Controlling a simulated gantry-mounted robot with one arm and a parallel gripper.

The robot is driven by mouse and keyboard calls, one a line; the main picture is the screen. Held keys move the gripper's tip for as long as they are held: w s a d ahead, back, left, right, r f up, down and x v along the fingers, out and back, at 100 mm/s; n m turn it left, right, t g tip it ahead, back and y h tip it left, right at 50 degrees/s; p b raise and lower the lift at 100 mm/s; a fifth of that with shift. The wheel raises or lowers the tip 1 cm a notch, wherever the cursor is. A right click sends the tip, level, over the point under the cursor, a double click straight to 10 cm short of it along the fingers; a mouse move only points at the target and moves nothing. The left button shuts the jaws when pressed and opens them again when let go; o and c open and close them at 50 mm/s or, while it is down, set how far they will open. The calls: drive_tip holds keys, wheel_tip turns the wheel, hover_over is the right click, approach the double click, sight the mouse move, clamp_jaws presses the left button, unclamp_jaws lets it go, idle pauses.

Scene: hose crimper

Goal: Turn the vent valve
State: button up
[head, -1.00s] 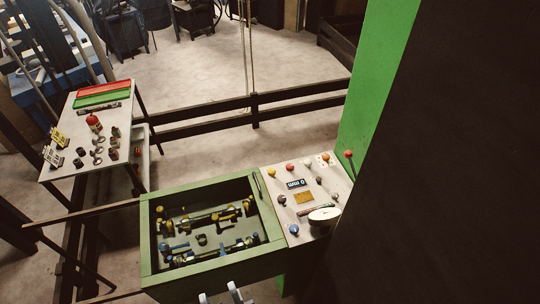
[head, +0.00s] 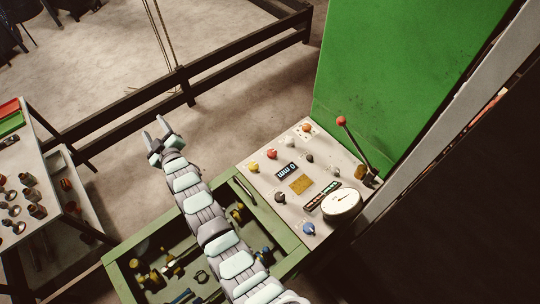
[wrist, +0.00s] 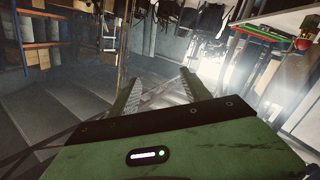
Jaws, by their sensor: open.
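The sloped control panel (head: 262,184) stands at the right in the head view. I cannot tell which control is the vent valve. My gripper (head: 155,129) is open and empty, left of the panel and beyond the green bin, apart from every control. Its two fingers also show spread in the wrist view (wrist: 158,86).
The green bin (head: 117,279) with fittings lies under my arm, left of the panel. A green upright plate (head: 400,70) stands behind the panel. A dark rail (head: 110,107) crosses the floor at the back. A table (head: 22,153) with small parts is at the left.

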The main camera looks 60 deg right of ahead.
drive_tip(key=s+d+f+n+g+y+b, duration=0.15)
drive_tip(key=d+f+g, duration=0.35)
drive_tip(key=d, duration=0.6)
drive_tip(key=n+g+y+b, duration=0.3)
drive_tip(key=g+y+b, duration=0.4)
drive_tip(key=g, duration=0.3)
hover_over(272, 152)
wheel_tip(272, 152, down, 3)
drive_tip(key=shift+h, duration=0.25)
wheel_tip(272, 152, down, 10)
drive_tip(key=shift+f, duration=0.1)
drive_tip(key=shift+c, duration=0.2)
clamp_jaws()
